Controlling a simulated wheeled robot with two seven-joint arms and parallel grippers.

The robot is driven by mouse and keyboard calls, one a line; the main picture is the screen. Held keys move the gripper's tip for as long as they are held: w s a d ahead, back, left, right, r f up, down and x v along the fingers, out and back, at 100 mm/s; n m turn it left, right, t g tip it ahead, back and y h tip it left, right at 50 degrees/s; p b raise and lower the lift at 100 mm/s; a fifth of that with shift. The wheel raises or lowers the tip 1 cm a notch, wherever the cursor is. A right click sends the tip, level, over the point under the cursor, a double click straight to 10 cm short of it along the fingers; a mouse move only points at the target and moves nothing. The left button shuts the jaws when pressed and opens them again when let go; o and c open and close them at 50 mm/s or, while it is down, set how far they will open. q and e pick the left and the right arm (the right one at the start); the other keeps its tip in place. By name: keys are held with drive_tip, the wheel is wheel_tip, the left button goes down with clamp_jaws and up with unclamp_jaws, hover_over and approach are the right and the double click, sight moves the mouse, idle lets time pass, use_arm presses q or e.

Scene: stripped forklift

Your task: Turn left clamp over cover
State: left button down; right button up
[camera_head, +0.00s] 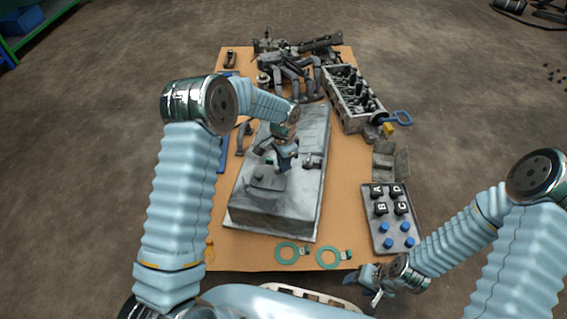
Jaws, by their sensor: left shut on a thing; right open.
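A large grey metal block (275,212) lies on the orange table, with a raised grey cover (266,181) on its top. My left gripper (285,160) reaches down over the middle of the block, at the upper right of the cover. It is shut on a small part, apparently the left clamp, which its fingers mostly hide. I cannot tell how the clamp is turned. My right gripper (372,287) is open and empty near the table's front right edge, well away from the block.
A grey tray (391,244) with black lettered blocks and blue knobs lies on the right. Green rings (288,254) lie in front of the block. An engine block (350,98) and dark metal parts (295,68) crowd the back. A blue-handled tool (398,118) sits at the right.

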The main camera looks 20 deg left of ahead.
use_arm(q)
drive_tip(key=shift+n, duration=1.9)
drive_tip(key=c, duration=1.2)
unclamp_jaws()
wheel_tip(320, 180, up, 14)
drive_tip(key=shift+f+p, duration=0.1)
drive_tip(key=shift+p, duration=0.85)
